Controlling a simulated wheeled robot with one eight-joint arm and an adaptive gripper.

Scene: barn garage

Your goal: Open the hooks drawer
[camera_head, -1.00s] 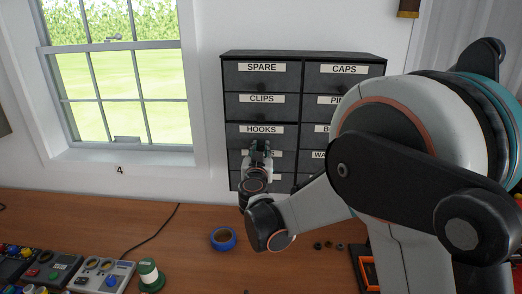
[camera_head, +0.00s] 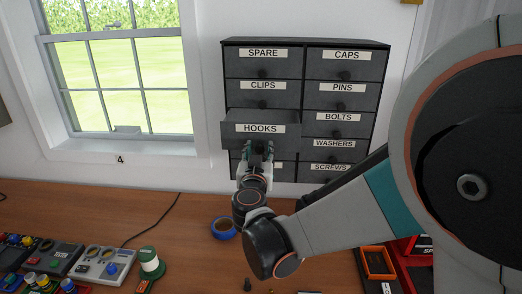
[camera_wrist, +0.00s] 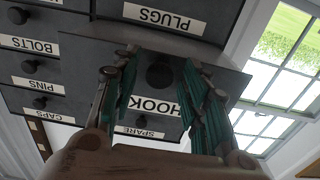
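The hooks drawer (camera_head: 232,135) is in the left column of the dark cabinet and stands out from it, partly open. Its front also shows upside down in the wrist view (camera_wrist: 222,78), with the label partly hidden by a finger. My gripper (camera_head: 259,150) is in front of this drawer. In the wrist view, the round dark knob (camera_wrist: 160,76) lies between the green fingers of my gripper (camera_wrist: 159,68). The fingers are apart, with a gap on each side of the knob.
The cabinet (camera_head: 307,43) has other labelled drawers, all shut where visible. The plugs drawer (camera_wrist: 160,20) is right below the hooks drawer. A blue tape roll (camera_head: 223,229), a green spool (camera_head: 150,262) and control boxes (camera_head: 100,265) are on the wooden bench (camera_head: 185,265).

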